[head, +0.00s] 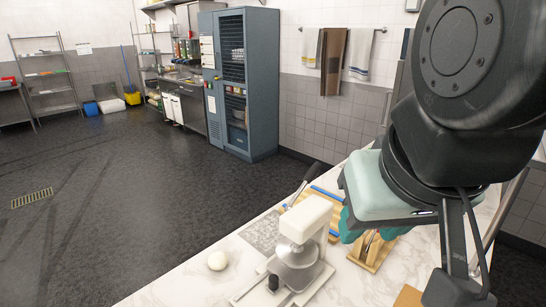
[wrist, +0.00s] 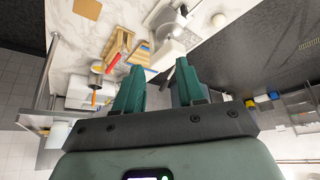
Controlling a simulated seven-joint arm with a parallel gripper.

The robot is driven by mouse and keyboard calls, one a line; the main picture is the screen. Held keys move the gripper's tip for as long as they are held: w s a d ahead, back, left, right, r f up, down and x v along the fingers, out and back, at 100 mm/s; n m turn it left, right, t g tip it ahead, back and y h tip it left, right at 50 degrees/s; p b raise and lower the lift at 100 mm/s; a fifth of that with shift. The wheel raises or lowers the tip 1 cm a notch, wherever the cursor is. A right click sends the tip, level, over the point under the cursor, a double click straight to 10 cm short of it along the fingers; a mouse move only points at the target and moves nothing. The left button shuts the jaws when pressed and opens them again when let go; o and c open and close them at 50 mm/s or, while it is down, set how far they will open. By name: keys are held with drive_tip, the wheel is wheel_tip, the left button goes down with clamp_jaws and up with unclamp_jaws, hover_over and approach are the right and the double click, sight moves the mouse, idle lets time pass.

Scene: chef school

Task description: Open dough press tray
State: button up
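The white dough press (head: 312,218) stands on the counter in the head view, with a grey metal round part (head: 296,254) under its head and a black knob (head: 273,283) at its front. I cannot clearly tell the tray apart from the base (head: 311,290). The press also shows at the top of the wrist view (wrist: 168,24). My gripper (wrist: 158,78) has its two teal fingers apart, with nothing between them. In the head view my gripper (head: 352,224) is above and right of the press, apart from it, with its fingers partly hidden by its body.
A white dough ball (head: 217,260) lies left of the press. A wooden holder (head: 370,252) stands right of the press, close below my gripper. A board (head: 325,208) with a blue item and a dark handle (head: 303,184) lie behind. The marble counter (head: 190,284) is bare at front left.

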drive_tip(key=w+a+f+g, duration=0.1)
drive_tip(key=w+a+f, duration=0.1)
drive_tip(key=w, duration=0.6)
drive_tip(key=g, duration=0.5)
hover_over(273, 277)
wheel_tip(273, 277, down, 27)
wheel_tip(273, 277, down, 12)
drive_tip(key=shift+r, duration=0.15)
clamp_jaws()
